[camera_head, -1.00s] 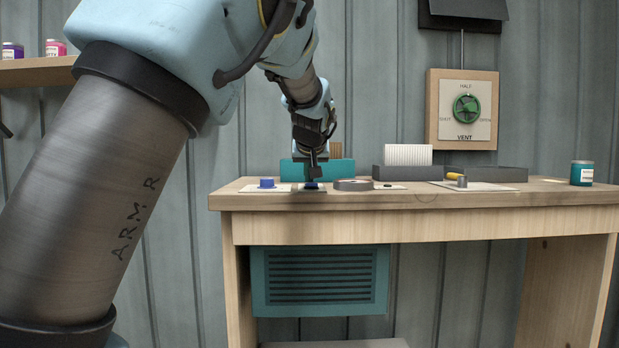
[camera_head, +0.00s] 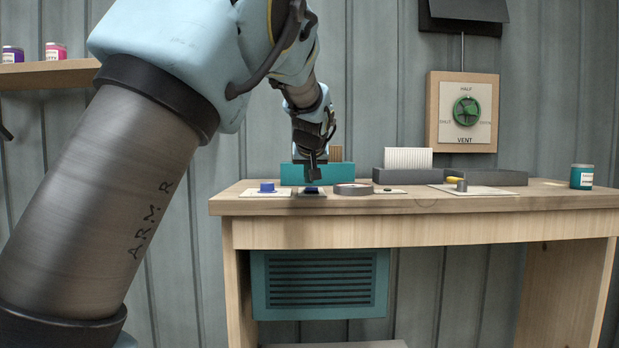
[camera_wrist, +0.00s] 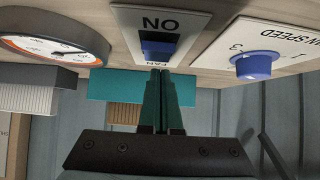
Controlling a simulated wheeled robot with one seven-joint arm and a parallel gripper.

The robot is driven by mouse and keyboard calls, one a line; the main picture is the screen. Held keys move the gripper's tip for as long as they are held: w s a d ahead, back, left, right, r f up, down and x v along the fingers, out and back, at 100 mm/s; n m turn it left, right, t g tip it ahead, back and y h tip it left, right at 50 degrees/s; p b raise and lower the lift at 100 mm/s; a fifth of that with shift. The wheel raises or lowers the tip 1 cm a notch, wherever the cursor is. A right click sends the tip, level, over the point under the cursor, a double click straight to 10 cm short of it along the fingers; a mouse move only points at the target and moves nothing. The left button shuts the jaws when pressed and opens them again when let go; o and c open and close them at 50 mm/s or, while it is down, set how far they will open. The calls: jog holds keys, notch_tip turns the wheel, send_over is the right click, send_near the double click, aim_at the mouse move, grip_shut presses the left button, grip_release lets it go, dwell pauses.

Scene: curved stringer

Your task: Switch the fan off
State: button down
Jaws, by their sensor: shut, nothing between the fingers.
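The fan switch plate (camera_wrist: 160,32) lies on the bench. It carries a blue rocker (camera_wrist: 158,48) in a dark slot, with "ON" lettered on one side and "FAN" on the other. The rocker (camera_head: 312,190) also shows in the head view, just under my gripper (camera_head: 313,180). My gripper (camera_wrist: 160,72) is shut and empty, its fingertips at the "FAN" side of the plate, close to the rocker. I cannot tell whether they touch it. The fingertips partly cover the "FAN" lettering, and the rocker's tilt is unclear.
A blue fan speed knob (camera_wrist: 254,64) is beside the switch. A round dial gauge (camera_wrist: 55,38) is on the other side. A teal block (camera_head: 290,173) stands behind. Grey trays (camera_head: 408,180), a yellow-tipped lever (camera_head: 459,183) and a teal jar (camera_head: 582,176) are further right.

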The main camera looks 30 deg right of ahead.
jog(key=r+p, duration=0.1)
jog(key=r, duration=0.1)
jog(key=r+p, duration=0.1)
jog(key=shift+w+r, duration=0.2)
jog(key=shift+r, duration=0.15)
jog(key=shift+r+p, duration=0.35)
jog(key=shift+r, duration=0.05)
jog(key=w+r+b+v, duration=0.1)
jog(key=b+v, duration=0.3)
jog(key=v, duration=0.5)
jog(key=shift+d+r, duration=0.3)
jog(key=shift+r, duration=0.05)
jog(key=shift+s, duration=0.1)
